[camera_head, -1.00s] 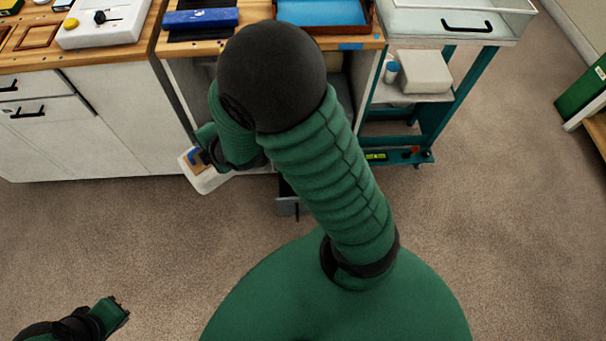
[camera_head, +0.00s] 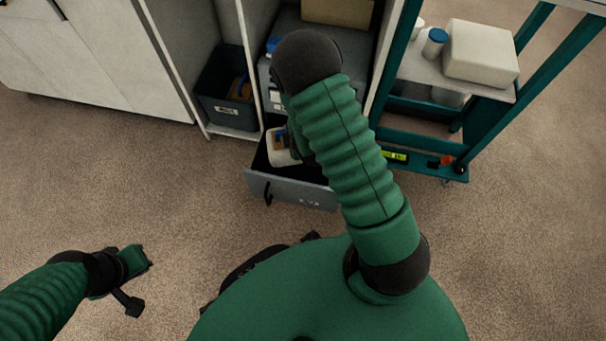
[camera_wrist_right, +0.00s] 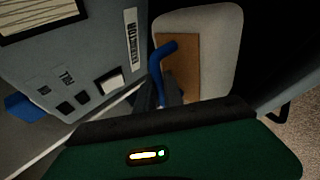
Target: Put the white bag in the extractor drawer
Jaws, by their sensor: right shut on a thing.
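The white bag (camera_head: 280,148) with a brown patch shows left of my right arm in the head view, over or in the open extractor drawer (camera_head: 292,190). I cannot tell whether it touches the drawer's floor. In the right wrist view the bag (camera_wrist_right: 225,55) is upright in the picture, with a blue handle-like part (camera_wrist_right: 158,72) in front of the patch. My right gripper (camera_wrist_right: 172,97) is shut on the bag; its fingers are mostly dark. The grey extractor (camera_wrist_right: 85,60) is beside it.
A dark bin (camera_head: 228,112) with a label stands in the cubby left of the drawer. A teal cart (camera_head: 478,140) stands to the right, with a white box (camera_head: 480,52) and a blue-capped container (camera_head: 434,42). The carpet in front is clear.

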